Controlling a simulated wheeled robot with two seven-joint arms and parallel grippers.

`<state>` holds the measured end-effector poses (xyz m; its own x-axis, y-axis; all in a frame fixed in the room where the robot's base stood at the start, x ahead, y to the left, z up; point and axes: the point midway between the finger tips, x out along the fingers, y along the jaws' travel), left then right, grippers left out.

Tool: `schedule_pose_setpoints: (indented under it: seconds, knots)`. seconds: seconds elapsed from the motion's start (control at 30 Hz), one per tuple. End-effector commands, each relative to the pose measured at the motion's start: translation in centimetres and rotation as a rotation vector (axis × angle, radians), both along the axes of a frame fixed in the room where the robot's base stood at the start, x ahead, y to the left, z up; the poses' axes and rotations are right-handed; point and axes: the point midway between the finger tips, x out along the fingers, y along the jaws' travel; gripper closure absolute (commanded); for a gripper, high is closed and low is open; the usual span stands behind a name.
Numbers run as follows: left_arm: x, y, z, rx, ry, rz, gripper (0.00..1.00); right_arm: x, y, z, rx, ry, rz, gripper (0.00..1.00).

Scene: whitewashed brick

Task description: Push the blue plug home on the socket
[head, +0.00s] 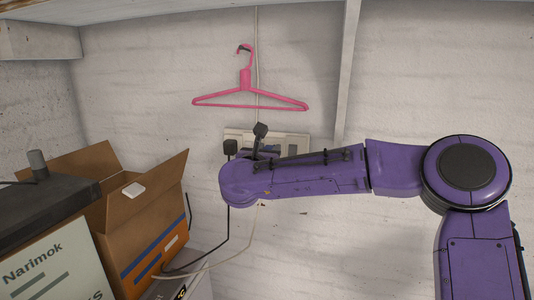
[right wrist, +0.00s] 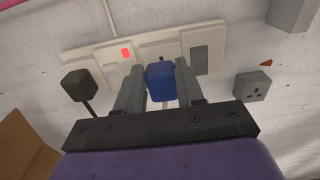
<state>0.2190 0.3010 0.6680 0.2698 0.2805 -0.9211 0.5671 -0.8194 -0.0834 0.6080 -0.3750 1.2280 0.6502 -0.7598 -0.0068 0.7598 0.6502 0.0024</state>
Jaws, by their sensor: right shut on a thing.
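The blue plug (right wrist: 161,80) is between the two grey fingers of my right gripper (right wrist: 159,88) in the right wrist view. The gripper is shut on it. The plug is in front of the white socket panel (right wrist: 117,55) on the wall, and its pins are hidden, so I cannot tell how far in it sits. In the head view my right gripper (head: 262,153) is at the panel (head: 298,141), mostly hidden by my purple arm. The blue plug is not clear there. My left gripper is not in view.
A black plug (right wrist: 80,86) with a cable is left of the gripper, also in the head view (head: 230,147). A small grey socket (right wrist: 252,85) is to the right. A pink hanger (head: 248,98) hangs above. An open cardboard box (head: 140,225) stands lower left.

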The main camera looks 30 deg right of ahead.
Motion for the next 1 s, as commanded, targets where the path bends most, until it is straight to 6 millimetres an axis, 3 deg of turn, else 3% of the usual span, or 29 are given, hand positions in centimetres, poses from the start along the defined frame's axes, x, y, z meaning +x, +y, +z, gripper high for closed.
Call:
schedule_pose_setpoints:
  seconds: [0.87,0.9,1.0]
  knots:
    - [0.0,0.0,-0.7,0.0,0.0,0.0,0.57,1.4,-1.7,0.0,0.001,-0.001,0.0,0.93]
    - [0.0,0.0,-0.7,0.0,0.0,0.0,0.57,1.5,-1.7,0.0,0.0,-0.001,0.001,0.59]
    - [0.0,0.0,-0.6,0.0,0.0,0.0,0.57,1.5,-1.7,0.0,0.0,-0.001,0.001,0.33]
